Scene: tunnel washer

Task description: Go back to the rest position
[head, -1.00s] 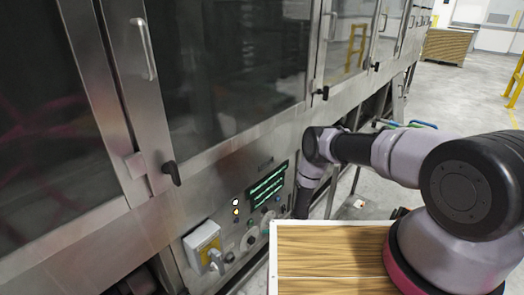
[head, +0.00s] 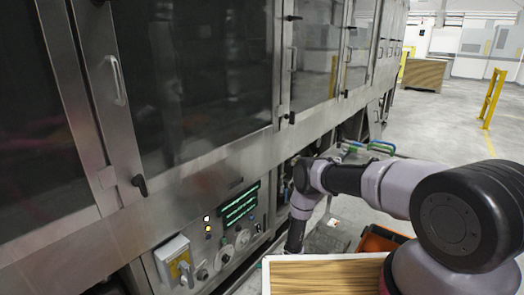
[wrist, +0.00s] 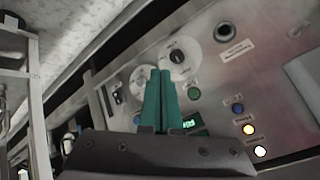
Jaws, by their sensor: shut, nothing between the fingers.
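My gripper (wrist: 160,80) shows in the wrist view with its two green fingers pressed together and nothing between them. It points towards the washer's control panel (wrist: 222,75), which has grey round dials, buttons and lit lamps. I cannot tell the exact gap, but no contact shows. In the head view, the same panel (head: 228,228) is at the lower middle, with a green display and a yellow-and-grey switch (head: 176,262). My arm reaches from the right towards the machine, bent downward near the panel.
The steel washer (head: 205,150) with its dark windows and handles fills the left side. A wood-topped surface with a white rim (head: 320,258) is at the bottom. An orange crate (head: 382,239) is behind it. Free floor and yellow barriers (head: 492,98) lie to the right.

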